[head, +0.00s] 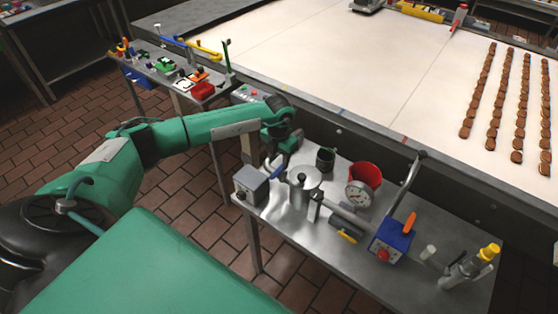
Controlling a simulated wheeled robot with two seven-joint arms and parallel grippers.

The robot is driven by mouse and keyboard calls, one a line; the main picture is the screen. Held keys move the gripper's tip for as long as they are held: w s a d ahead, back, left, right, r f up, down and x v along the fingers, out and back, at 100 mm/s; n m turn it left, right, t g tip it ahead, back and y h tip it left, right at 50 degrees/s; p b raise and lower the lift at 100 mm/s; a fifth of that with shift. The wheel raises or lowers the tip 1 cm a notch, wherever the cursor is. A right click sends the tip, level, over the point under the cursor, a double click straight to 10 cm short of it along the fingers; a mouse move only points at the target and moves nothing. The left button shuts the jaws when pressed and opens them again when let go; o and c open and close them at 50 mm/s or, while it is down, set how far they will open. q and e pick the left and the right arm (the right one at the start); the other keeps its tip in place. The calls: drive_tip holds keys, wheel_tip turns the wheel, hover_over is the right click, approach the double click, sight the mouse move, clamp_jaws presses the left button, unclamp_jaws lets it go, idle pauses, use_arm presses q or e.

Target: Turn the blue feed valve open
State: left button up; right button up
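A small blue handle (278,168), which looks like the feed valve's, shows beside a grey box (251,186) at the left end of the steel side table. My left gripper (283,158) points down right at this handle, from above and behind it. The gripper is small and partly hidden, so I cannot tell whether its fingers are open or shut, or whether they touch the handle. A steel cylinder (300,190) stands just right of the handle. My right gripper is out of view.
The steel side table (330,258) also bears a dark green cup (325,159), a red container (366,178), a dial gauge (359,194), a yellow-handled part (346,237) and a blue box (391,240) with an orange lever. A wide white conveyor (330,60) carries rows of brown biscuits (484,88).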

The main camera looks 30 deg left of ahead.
sight(279, 169)
use_arm(q)
drive_tip(key=shift+f+p, duration=0.35)
drive_tip(key=shift+f, duration=1.25)
clamp_jaws()
